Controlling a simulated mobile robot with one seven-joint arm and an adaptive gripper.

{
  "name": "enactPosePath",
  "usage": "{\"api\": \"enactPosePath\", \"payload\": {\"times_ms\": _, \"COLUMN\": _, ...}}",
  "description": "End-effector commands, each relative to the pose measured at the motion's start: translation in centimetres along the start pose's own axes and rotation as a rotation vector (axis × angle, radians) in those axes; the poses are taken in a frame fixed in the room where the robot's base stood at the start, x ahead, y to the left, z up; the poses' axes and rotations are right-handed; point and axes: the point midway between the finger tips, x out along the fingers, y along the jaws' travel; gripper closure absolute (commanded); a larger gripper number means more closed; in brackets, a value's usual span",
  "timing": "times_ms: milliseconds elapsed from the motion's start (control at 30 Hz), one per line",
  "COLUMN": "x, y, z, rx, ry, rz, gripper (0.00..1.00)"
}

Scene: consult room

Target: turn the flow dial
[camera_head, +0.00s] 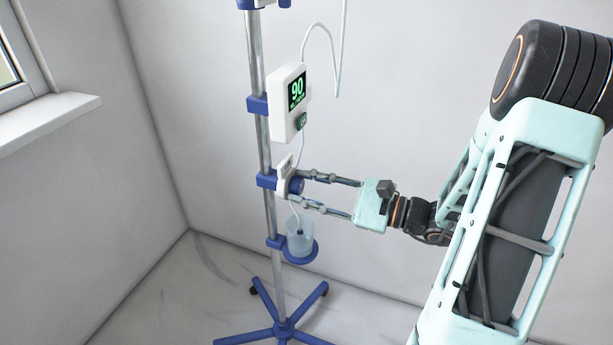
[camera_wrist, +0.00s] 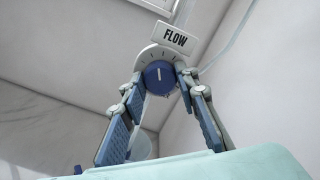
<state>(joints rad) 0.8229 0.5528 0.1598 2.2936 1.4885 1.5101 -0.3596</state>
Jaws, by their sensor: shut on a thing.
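The flow dial (camera_wrist: 158,76) is a round blue knob with a white pointer line, on a white plate with tick marks under a "FLOW" label (camera_wrist: 175,37). The pointer stands nearly upright in the wrist view. In the head view the dial (camera_head: 297,185) is partly hidden by my fingers; it sits on a blue clamp on the pole. My gripper (camera_head: 300,191) reaches in from the right and is shut on the dial. In the wrist view, one finger of my gripper (camera_wrist: 159,83) is on each side of the knob.
The metal pole (camera_head: 263,140) stands on a blue star-shaped base (camera_head: 284,328). A white box with a green "90" display (camera_head: 291,102) is clamped above the dial. A cup (camera_head: 300,238) in a blue ring holder hangs below it. Walls and a window sill (camera_head: 50,118) are behind.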

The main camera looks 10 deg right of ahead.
Motion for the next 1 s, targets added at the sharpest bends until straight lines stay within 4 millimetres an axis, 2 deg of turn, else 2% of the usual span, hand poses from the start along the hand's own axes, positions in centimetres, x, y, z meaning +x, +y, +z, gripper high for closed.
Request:
{"api": "enactPosePath", "payload": {"times_ms": 33, "x": 0.0, "y": -0.39, "z": 0.54, "rx": 0.047, "ry": 0.001, "rz": 0.001, "gripper": 0.96}}
{"api": "enactPosePath", "payload": {"times_ms": 500, "x": -0.01, "y": -0.23, "z": 0.37, "rx": 0.439, "ry": 0.0, "rz": 0.001, "gripper": 0.96}}
{"api": "enactPosePath", "payload": {"times_ms": 1000, "x": -0.03, "y": 0.0, "z": 0.02, "rx": 0.612, "ry": 0.0, "rz": 0.0, "gripper": 0.96}}
